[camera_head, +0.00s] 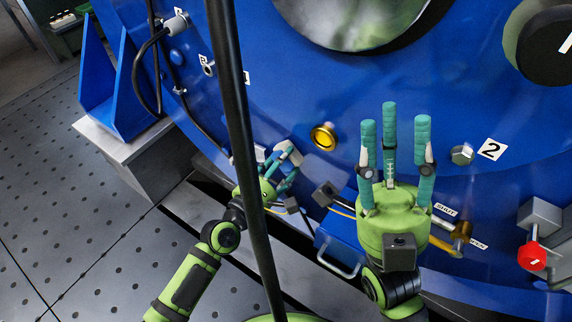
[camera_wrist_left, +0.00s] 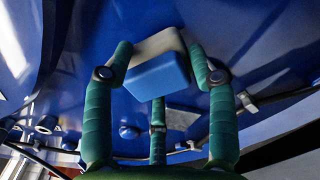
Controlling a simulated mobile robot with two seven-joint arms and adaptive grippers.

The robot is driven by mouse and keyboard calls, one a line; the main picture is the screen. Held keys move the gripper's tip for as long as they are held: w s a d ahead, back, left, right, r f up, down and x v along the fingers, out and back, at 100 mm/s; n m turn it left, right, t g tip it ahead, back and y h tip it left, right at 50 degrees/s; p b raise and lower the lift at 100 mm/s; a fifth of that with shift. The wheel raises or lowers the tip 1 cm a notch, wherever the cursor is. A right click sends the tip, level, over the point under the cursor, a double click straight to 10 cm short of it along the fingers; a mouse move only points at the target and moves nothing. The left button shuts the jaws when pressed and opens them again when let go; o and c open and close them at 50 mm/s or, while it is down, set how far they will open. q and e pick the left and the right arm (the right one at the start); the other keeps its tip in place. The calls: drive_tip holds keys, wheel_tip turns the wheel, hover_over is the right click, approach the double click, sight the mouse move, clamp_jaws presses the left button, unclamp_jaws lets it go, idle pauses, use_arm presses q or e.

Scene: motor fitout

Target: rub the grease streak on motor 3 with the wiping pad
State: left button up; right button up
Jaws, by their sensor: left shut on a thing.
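The wiping pad (camera_wrist_left: 158,78), a block with a blue layer and a pale layer, is held between the teal fingers of my left gripper (camera_wrist_left: 160,72). Its pale side faces the blue housing (camera_wrist_left: 245,35); I cannot tell whether it touches. In the head view my left gripper (camera_head: 280,165) is low against the big blue housing (camera_head: 270,95), partly behind a black pole. No grease streak can be made out, and no number 3 is readable. My right gripper (camera_head: 392,145) is open and empty, its three fingers pointing up in front of the housing.
A black pole (camera_head: 245,140) crosses in front of my left arm. A yellow port (camera_head: 323,136), a label "2" (camera_head: 490,149), a brass valve (camera_head: 460,235) and a red knob (camera_head: 532,257) are on the housing. A blue bracket (camera_head: 105,95) stands at left. Perforated floor (camera_head: 60,200) is clear.

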use_arm(q)
drive_tip(key=v, duration=0.6)
idle(0.3)
drive_tip(key=v, duration=0.3)
idle(0.6)
drive_tip(key=shift+r, duration=0.1)
